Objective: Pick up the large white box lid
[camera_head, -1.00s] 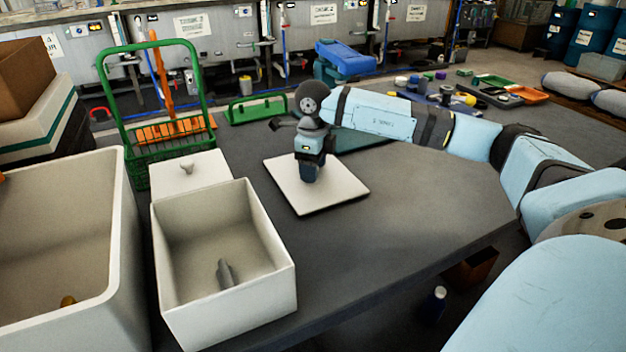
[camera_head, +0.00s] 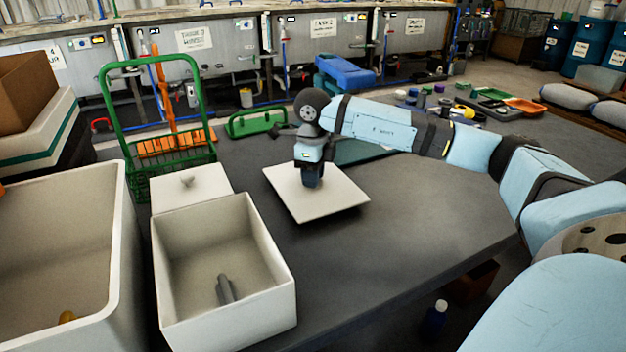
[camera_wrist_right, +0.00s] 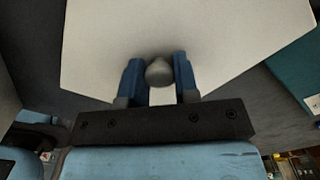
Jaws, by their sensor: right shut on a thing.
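The large white box lid (camera_head: 340,193) is a flat, pale square plate near the middle of the dark table. My right gripper (camera_head: 312,183) points down over its centre. In the right wrist view, its two blue fingers (camera_wrist_right: 159,80) are on either side of the lid's rounded knob (camera_wrist_right: 159,72), shut on it. The lid's pale top (camera_wrist_right: 200,30) fills much of that view. I cannot tell for sure whether the lid is clear of the table. My left gripper is not in view.
An open white box (camera_head: 172,285) with a grey piece inside stands left of the lid. Behind it is a smaller white lid (camera_head: 205,186) with a knob. A larger white tub (camera_head: 120,270), green basket (camera_head: 135,185) and green tray (camera_head: 257,122) are nearby. The table's front right is clear.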

